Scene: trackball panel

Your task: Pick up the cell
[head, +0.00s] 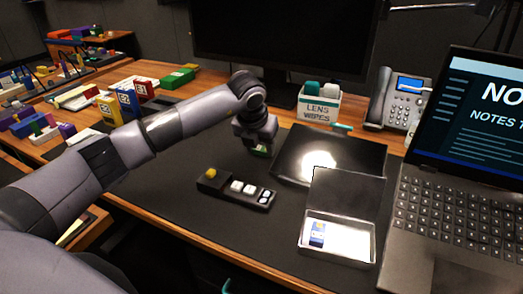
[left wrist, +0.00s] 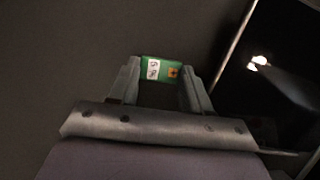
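The cell appears to be a small green block with white and orange label patches (left wrist: 161,70). In the left wrist view it sits at the fingertips of my left gripper (left wrist: 160,82), with one finger close to each end. The frames do not show whether the fingers press on it or only stand around it. In the head view my left gripper (head: 258,142) points down, and a bit of the green cell (head: 261,151) shows under it, at or just above the dark mat. My right gripper is not in view.
A dark panel with yellow and white buttons (head: 236,189) lies in front of the gripper. An open tin (head: 338,240) holds a blue-and-white item (head: 317,233). A dark flat pad (head: 330,157), lens wipes box (head: 319,106), phone (head: 400,98) and laptop (head: 460,180) stand to the right.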

